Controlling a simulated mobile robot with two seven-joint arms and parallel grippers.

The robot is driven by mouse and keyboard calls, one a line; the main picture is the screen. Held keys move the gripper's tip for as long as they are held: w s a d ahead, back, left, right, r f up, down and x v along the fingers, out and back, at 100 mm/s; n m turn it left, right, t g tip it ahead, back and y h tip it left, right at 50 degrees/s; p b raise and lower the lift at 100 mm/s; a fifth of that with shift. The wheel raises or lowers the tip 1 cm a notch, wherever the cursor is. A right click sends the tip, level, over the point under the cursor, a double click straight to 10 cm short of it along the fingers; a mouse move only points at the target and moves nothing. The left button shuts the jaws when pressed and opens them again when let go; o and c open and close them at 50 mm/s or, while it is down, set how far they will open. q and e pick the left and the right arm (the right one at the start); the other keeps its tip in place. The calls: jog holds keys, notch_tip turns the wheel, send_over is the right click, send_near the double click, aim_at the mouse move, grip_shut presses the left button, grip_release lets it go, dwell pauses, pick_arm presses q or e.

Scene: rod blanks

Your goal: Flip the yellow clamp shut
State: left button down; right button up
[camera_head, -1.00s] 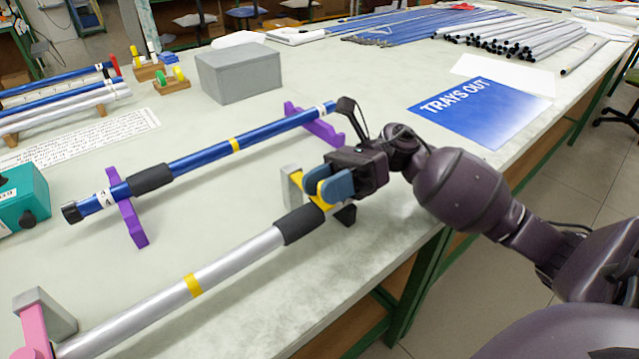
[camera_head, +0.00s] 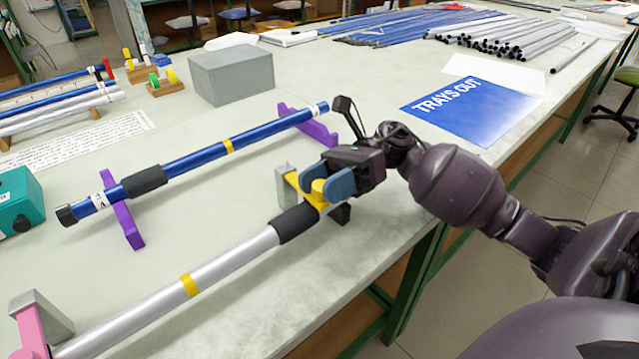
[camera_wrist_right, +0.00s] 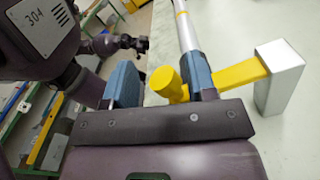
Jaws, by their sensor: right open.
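The yellow clamp (camera_head: 293,181) is on a grey post at the right end of a silver rod (camera_head: 225,262). In the right wrist view, the clamp's yellow arm (camera_wrist_right: 240,74) runs from the grey post, passes behind one blue finger and ends near a round yellow knob (camera_wrist_right: 163,80). My right gripper (camera_head: 328,186) is open at the clamp. In the right wrist view, the knob shows between the two fingers (camera_wrist_right: 160,82), closer to the right-hand one. I cannot tell whether a finger touches it. The fingers partly hide the clamp. My left gripper is out of view.
A pink clamp (camera_head: 31,333) with a grey post stands at the rod's other end. A blue rod (camera_head: 200,155) rests on purple supports behind. A grey box (camera_head: 232,77) and a blue "TRAYS OUT" sheet (camera_head: 465,112) lie farther back. The table edge is close to my right arm.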

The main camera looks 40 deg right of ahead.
jog(key=d, duration=1)
jog(key=shift+w+d, duration=0.15)
jog(key=shift+d, duration=0.05)
jog(key=shift+f, duration=0.1)
